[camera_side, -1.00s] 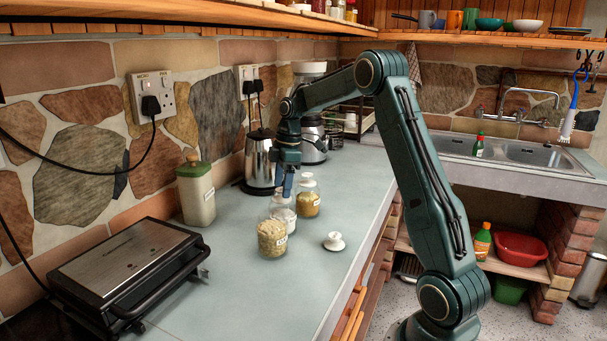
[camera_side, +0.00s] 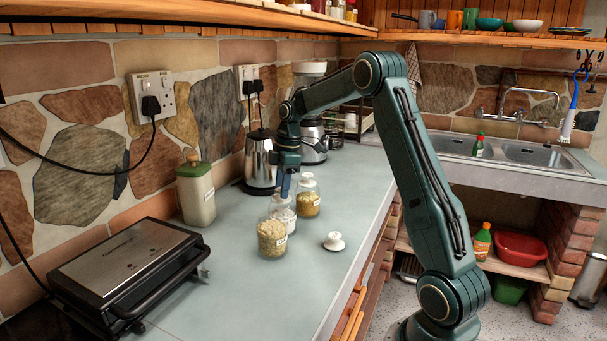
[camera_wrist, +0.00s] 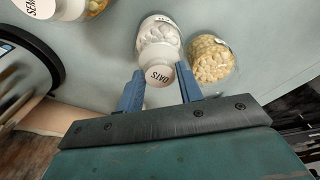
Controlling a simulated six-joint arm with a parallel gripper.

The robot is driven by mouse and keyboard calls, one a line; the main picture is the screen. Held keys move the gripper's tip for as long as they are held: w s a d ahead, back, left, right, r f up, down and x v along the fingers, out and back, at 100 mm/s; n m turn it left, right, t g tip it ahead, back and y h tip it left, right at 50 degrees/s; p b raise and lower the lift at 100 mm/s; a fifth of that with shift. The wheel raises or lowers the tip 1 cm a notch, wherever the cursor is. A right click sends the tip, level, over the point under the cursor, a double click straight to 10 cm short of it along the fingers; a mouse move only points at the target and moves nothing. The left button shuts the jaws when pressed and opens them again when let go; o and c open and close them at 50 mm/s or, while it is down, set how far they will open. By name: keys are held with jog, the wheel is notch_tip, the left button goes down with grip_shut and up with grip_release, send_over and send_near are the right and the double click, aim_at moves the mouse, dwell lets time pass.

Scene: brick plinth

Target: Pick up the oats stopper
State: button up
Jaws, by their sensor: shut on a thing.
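The oats stopper (camera_wrist: 158,75), white with OATS lettered on its top, sits between the two blue fingers of my gripper (camera_wrist: 158,88) in the wrist view. My gripper is shut on it. In the side view my gripper (camera_side: 286,192) points down over a glass jar with white contents (camera_side: 282,212); this jar (camera_wrist: 160,32) also shows just past the stopper in the wrist view. The finger largely hides the stopper in the side view. I cannot tell whether it still touches the jar.
An open jar of pale flakes (camera_side: 271,240) stands close in front. A stoppered jar (camera_side: 307,205) stands behind. A loose white stopper (camera_side: 334,241) lies to the right. A kettle (camera_side: 262,165), tall canister (camera_side: 196,195) and grill (camera_side: 130,265) stand around. The counter's right front is clear.

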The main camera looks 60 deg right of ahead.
jog(key=shift+r, duration=0.15)
notch_tip(320, 180, up, 10)
dwell(0.7)
dwell(0.6)
jog(key=s+a+f+m, duration=0.1)
jog(key=s+a+f, duration=0.1)
jog(key=a, duration=0.8)
jog(key=shift+s+f, duration=0.15)
jog(key=shift+f, duration=0.1)
jog(key=shift+f, duration=0.15)
notch_tip(320, 180, down, 6)
dwell(0.8)
